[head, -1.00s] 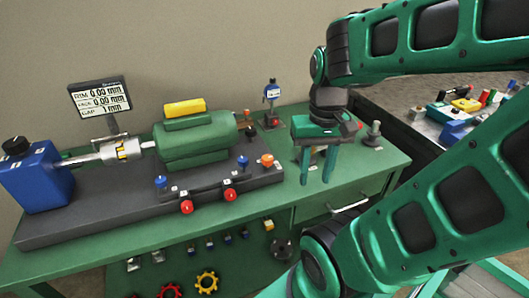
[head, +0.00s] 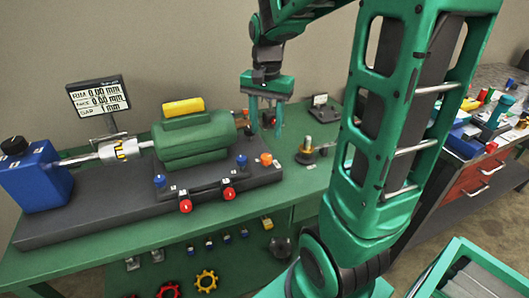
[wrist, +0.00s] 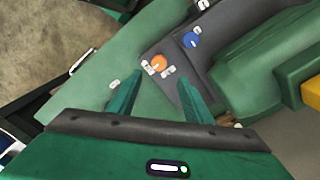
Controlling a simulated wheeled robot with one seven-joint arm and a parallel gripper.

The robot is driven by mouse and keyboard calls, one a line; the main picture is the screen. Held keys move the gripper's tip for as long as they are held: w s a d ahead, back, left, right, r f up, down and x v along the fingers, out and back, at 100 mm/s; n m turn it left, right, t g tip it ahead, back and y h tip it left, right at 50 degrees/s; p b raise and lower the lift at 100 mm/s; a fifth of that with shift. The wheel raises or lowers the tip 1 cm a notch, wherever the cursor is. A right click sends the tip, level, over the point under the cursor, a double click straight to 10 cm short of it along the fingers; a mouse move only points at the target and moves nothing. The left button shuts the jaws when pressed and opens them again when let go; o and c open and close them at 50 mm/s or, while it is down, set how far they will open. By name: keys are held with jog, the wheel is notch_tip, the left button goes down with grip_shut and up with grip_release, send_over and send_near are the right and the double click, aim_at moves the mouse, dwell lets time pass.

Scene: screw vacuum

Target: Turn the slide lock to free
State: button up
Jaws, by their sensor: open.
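An orange knob (head: 266,159), which looks like the slide lock, sits at the right end of the dark machine base (head: 90,205). In the wrist view the orange knob (wrist: 158,63) lies just beyond and between my fingertips, with small white labels beside it. The label text is too small to read. My gripper (head: 266,118) is open and empty, pointing down above and behind the knob in the head view. Its two green fingers (wrist: 160,84) are apart and do not visibly touch anything.
The green motor (head: 193,140) with a yellow top is left of my gripper. Blue knobs (head: 242,161) and red knobs (head: 229,193) stand near the orange one. A dial indicator stand (head: 307,150) is to the right on the green bench.

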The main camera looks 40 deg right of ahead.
aim_at(266, 156)
notch_tip(266, 156, down, 10)
jog(key=shift+s+r, duration=0.1)
jog(key=shift+r, duration=0.1)
jog(key=shift+c, duration=0.7)
jog(key=c, duration=0.9)
